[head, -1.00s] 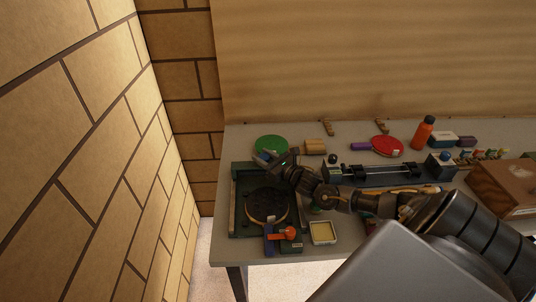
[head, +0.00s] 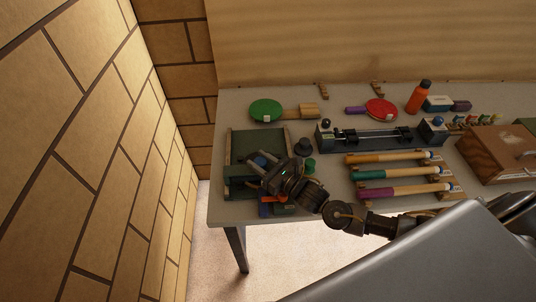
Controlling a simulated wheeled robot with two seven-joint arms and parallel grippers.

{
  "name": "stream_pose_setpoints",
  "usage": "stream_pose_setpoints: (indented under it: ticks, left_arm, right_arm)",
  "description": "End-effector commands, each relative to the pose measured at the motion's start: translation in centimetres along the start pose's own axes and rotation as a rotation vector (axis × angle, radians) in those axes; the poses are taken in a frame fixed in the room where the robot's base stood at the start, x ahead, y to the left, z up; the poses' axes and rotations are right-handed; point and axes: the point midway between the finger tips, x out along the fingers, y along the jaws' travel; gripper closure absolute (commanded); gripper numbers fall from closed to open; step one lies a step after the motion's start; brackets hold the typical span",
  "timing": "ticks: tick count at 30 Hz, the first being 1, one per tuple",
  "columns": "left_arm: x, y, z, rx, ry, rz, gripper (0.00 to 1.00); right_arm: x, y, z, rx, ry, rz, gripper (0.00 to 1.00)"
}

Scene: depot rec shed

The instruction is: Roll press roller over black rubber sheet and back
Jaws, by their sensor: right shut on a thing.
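My right gripper (head: 262,180) reaches in from the right, over the near half of the green tray (head: 258,143) at the table's left end. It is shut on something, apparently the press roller. A blue part (head: 262,160) shows by its fingers, but most of the held thing is hidden. The black rubber sheet is hidden behind the gripper and wrist; I cannot tell whether the roller touches it. My left gripper is out of view.
An orange-handled tool (head: 266,198) lies at the tray's near edge. A black knob (head: 303,147) and small green jar (head: 310,164) stand right of it. A green paddle (head: 265,108) lies behind. Farther right are a long rail fixture (head: 372,135) and several coloured handles (head: 392,173).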

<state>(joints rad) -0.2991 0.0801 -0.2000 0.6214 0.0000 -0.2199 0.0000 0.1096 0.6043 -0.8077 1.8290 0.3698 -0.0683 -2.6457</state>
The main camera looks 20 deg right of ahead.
Motion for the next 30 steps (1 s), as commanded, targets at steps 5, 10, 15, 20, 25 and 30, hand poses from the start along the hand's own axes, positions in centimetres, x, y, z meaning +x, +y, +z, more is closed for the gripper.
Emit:
stream_pose_setpoints:
  ticks: [5,10,15,20,25,30]
  left_arm:
    - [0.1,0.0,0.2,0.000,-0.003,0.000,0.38]
    - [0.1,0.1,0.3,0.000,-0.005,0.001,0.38]
    - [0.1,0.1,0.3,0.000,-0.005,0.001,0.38]
    - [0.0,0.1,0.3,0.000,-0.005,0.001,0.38]
    - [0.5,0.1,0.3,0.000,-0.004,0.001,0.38]
    - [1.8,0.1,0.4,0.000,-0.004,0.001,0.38]
  right_arm:
    - [-0.2,0.5,-0.6,0.004,0.011,0.010,1.00]
    - [-0.3,0.5,-0.6,0.005,0.012,0.010,0.55]
    - [-0.3,0.3,-0.5,0.004,0.009,0.006,0.42]
    - [-0.2,0.3,-0.4,0.004,0.007,0.005,0.42]
    - [-1.2,0.2,-0.6,0.003,0.008,0.005,0.42]
    - [-4.3,0.3,-0.8,0.004,0.008,0.005,0.42]
